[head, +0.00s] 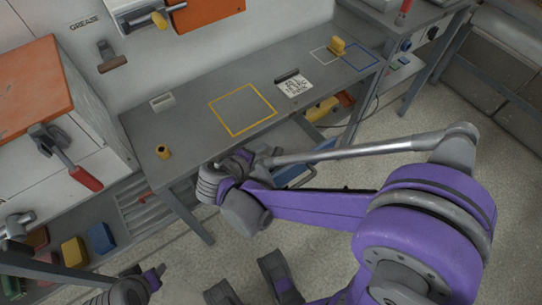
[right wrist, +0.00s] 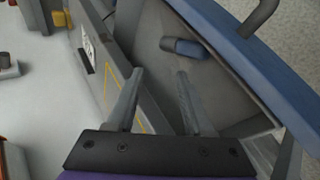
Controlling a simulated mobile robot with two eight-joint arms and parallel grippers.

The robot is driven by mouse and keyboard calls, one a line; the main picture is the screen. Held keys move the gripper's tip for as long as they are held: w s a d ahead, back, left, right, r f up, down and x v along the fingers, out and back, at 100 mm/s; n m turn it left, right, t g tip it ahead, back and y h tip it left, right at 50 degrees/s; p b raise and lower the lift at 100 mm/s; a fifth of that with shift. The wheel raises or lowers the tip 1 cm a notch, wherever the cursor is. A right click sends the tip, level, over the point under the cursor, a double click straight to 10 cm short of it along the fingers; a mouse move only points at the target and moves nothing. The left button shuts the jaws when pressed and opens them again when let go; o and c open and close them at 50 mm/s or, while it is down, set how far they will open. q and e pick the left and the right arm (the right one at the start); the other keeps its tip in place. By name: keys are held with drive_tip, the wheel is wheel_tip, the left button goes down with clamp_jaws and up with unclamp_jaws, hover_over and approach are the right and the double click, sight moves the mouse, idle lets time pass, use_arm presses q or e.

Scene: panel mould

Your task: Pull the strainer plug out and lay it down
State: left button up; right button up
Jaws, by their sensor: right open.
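I cannot say for sure which thing is the strainer plug. A short yellow cylinder with a dark top (head: 162,152) stands upright on the left of the grey bench (head: 196,120). A blue and grey capsule-shaped piece (right wrist: 185,48) shows against a grey surface inside the open blue-fronted drawer (right wrist: 245,45) in the right wrist view. My right gripper (right wrist: 160,75) is open, with nothing between its fingers. In the head view it is at the bench's front edge, partly hidden by its own wrist. My left gripper (head: 155,275) is low at the left, its fingers unclear.
A yellow outlined square (head: 243,109) on the bench is empty. A red-handled clamp (head: 70,160) is on the cabinet at left. The blue drawer front (head: 298,176) sticks out below the bench.

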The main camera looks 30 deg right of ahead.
use_arm(q)
wheel_tip(320, 180, up, 7)
drive_tip(key=p, duration=0.6)
use_arm(e)
wheel_tip(320, 180, up, 8)
drive_tip(key=s+a, duration=0.1)
drive_tip(key=a, duration=0.1)
drive_tip(key=shift+s, duration=0.1)
use_arm(q)
wheel_tip(320, 180, up, 12)
drive_tip(key=w+p, duration=0.2)
drive_tip(key=p, duration=0.9)
drive_tip(key=shift+t, duration=0.4)
use_arm(e)
drive_tip(key=s+r+m+y, duration=0.6)
drive_tip(key=s+r+y, duration=0.2)
drive_tip(key=s+r, duration=0.3)
drive_tip(key=shift+s+d+y, duration=0.3)
drive_tip(key=shift+s, duration=0.2)
